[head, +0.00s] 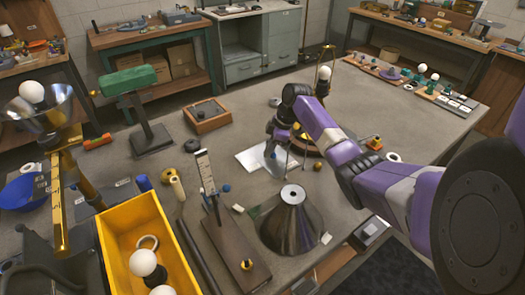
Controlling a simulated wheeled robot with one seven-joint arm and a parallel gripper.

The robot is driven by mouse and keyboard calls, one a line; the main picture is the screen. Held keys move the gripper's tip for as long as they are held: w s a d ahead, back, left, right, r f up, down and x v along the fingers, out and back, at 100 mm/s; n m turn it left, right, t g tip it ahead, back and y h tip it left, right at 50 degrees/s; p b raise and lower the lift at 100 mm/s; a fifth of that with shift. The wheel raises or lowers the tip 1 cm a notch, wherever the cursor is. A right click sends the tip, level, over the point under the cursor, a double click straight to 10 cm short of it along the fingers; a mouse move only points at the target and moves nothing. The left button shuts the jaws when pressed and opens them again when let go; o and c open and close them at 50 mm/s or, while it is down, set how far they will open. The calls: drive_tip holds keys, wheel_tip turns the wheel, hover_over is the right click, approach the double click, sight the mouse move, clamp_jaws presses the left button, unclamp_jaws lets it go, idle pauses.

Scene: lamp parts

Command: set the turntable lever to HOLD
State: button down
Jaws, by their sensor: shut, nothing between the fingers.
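My gripper (272,146) points down near the middle of the table, over a white sheet and a pale round plate. It is small in the picture and partly covered by my wrist, and it is shut and empty. Just right of it is a round base with a yellow rim (308,150), perhaps the turntable, with a brass stand and a white bulb (324,73) above it. My purple arm hides much of this base. I cannot make out the lever or a HOLD mark.
A dark metal cone shade (291,218) stands in front of my gripper. An upright white scale (205,172) on a brown base is left of it. A yellow bin (112,245) with bulbs is at front left. A wooden tray (207,115) lies behind left.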

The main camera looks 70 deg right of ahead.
drive_tip(key=shift+s+d, duration=0.25)
drive_tip(key=shift+s, duration=0.2)
drive_tip(key=shift+s+d, duration=0.2)
drive_tip(key=shift+s, duration=0.25)
drive_tip(key=shift+s+d, duration=0.75)
drive_tip(key=shift+s, duration=0.05)
drive_tip(key=shift+s+d, duration=0.15)
drive_tip(key=shift+s, duration=0.05)
drive_tip(key=a+b+v, duration=0.1)
drive_tip(key=v, duration=0.6)
drive_tip(key=shift+d+r, duration=0.35)
drive_tip(key=shift+r, duration=0.05)
drive_tip(key=shift+w, duration=0.1)
